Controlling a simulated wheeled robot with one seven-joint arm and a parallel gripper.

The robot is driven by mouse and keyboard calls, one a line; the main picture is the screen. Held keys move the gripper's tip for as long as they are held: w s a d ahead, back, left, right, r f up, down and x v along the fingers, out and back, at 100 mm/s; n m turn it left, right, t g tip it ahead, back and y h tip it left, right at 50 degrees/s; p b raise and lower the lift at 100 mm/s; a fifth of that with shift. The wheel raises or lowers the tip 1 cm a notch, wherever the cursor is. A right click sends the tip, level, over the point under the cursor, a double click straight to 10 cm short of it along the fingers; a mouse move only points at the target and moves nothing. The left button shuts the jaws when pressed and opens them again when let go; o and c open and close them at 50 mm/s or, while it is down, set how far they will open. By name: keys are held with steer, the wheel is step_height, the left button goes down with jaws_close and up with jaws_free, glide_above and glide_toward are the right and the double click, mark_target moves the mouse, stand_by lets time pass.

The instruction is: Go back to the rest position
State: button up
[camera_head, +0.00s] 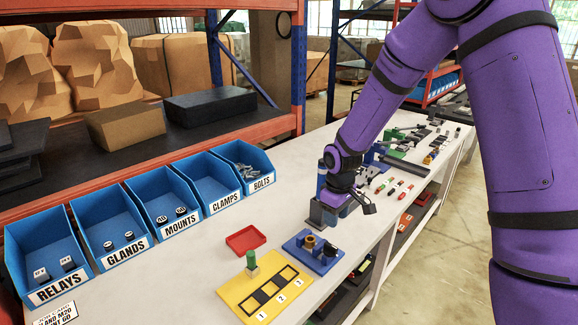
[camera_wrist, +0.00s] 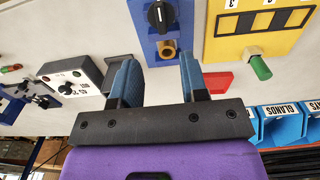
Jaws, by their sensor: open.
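My gripper (camera_head: 323,213) hangs low over the white workbench in the head view. In the wrist view its two blue-padded fingers (camera_wrist: 159,72) stand well apart with nothing between them. A blue block (camera_head: 313,251) with a brass fitting and a black knob is in front of it on the bench. The block also shows beyond the fingers in the wrist view (camera_wrist: 151,13). A yellow board (camera_head: 240,298) numbered 1, 2, 3 lies nearer, with a green-topped peg (camera_head: 251,262) standing on it. The fingertips are partly hidden in the head view.
A red tray (camera_head: 246,239) lies left of the blue block. Labelled blue bins (camera_head: 118,236) line the bench's left side, below a loaded rack shelf (camera_head: 100,158). Small parts crowd the bench beyond my gripper. A white box with knobs (camera_wrist: 73,76) is left of my fingers in the wrist view.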

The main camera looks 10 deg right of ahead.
steer(key=s+d+r+m+t, duration=0.15)
steer(key=s+r, duration=0.35)
steer(key=r, duration=0.5)
steer(key=s+d+r+m+t, duration=0.1)
steer(key=s+d+r+m, duration=0.3)
steer(key=r, duration=0.6)
steer(key=s+r+m+t, duration=0.1)
steer(key=s+r, duration=0.4)
steer(key=s, duration=0.5)
steer(key=s+r+m+t, duration=0.1)
steer(key=s+r, duration=0.4)
steer(key=s, duration=0.5)
steer(key=shift+d+t, duration=0.35)
steer(key=shift+d, duration=0.05)
